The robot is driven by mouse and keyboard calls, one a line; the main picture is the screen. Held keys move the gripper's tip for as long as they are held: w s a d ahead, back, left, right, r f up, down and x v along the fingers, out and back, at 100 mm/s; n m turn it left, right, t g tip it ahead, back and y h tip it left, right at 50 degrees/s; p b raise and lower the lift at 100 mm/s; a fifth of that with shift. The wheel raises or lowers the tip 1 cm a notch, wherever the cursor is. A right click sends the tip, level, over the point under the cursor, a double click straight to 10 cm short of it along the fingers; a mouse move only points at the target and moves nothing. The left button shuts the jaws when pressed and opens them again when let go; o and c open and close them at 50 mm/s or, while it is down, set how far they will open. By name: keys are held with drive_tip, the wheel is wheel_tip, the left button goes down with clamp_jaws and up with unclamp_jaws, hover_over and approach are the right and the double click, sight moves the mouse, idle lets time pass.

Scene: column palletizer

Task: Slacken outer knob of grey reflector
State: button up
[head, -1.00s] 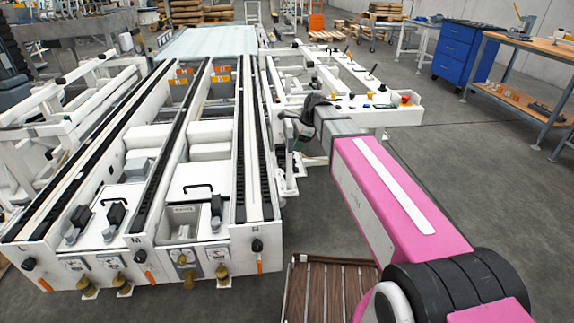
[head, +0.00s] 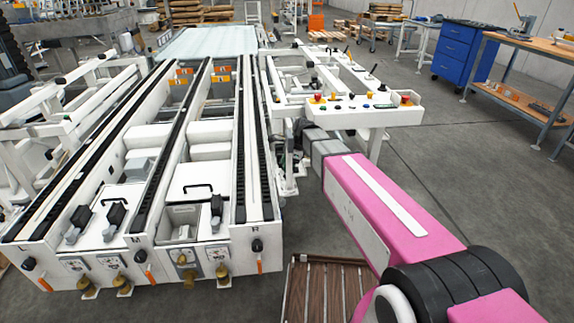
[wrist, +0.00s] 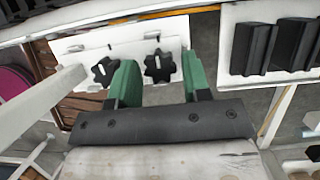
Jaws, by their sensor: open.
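My gripper (wrist: 160,65) shows in the wrist view with two green fingers spread apart. A black star-shaped knob (wrist: 158,66) lies in the gap between the fingers, and the jaws are not closed on it. A second black star knob (wrist: 104,71) sits to the left, just outside the left finger. Both knobs are on a pale plate (wrist: 88,45) with slots along its top. I cannot pick out a grey reflector clearly, nor tell which knob is the outer one. In the head view the fingers and knobs are hidden at the conveyor's right side.
The white conveyor frame (head: 262,200) stands left of my arm. A white side frame with buttons (head: 390,117) is beyond my wrist. In the wrist view, a row of black blocks (wrist: 270,50) is close on the right. Open floor (head: 440,180) lies to the right.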

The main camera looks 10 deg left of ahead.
drive_tip(key=c, duration=0.7)
drive_tip(key=shift+o, duration=0.2)
drive_tip(key=shift+w, duration=0.1)
drive_tip(key=n+g, duration=0.1)
drive_tip(key=n, duration=0.2)
drive_tip(key=n+g+h, duration=0.1)
drive_tip(key=n, duration=0.1)
drive_tip(key=shift+w+a+n, duration=0.15)
drive_tip(key=shift+n, duration=0.25)
drive_tip(key=n+h, duration=0.1)
drive_tip(key=n, duration=0.3)
drive_tip(key=shift+a+n+g+h, duration=0.1)
drive_tip(key=shift+n+g+h, duration=0.2)
drive_tip(key=shift+g+h, duration=0.1)
drive_tip(key=o, duration=0.7)
drive_tip(key=shift+c, duration=0.2)
